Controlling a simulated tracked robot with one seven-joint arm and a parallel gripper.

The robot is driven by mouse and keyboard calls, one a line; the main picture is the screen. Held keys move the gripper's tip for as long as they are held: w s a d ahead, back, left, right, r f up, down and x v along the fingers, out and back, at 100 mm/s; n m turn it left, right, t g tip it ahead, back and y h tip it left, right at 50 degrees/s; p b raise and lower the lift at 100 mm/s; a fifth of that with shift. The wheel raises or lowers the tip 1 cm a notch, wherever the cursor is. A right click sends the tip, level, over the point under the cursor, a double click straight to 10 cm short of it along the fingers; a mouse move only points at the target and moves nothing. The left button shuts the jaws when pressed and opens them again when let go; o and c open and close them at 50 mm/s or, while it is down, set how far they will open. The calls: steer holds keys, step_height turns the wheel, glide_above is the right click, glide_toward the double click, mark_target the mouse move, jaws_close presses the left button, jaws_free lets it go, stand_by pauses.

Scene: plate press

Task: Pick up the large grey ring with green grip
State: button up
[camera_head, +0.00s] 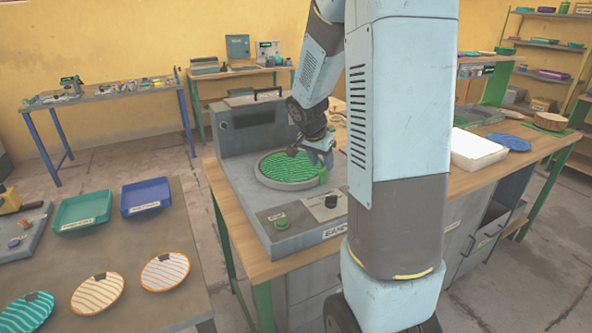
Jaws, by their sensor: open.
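The large grey ring (262,179) lies flat on the grey press machine on the wooden bench. It surrounds a green striped plate (287,166). The ring's green grip (323,176) is at its right side. My gripper (318,157) is over the right part of the ring, close to the green grip. The gripper is open. It is small in the picture, and I cannot tell whether its fingers touch the grip. My own arm hides the area to the right of the machine.
The press machine (238,140) has a raised back block and a front panel with a green button and black knob. A white tray (478,150) and a blue plate (509,142) are on the bench at right. A table (130,238) with trays and striped plates is at left.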

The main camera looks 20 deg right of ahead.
mark_target(323, 170)
steer(key=shift+x, duration=1.75)
steer(key=shift+c, duration=0.2)
steer(key=shift+w, duration=0.1)
jaws_close()
steer(key=shift+a, duration=0.1)
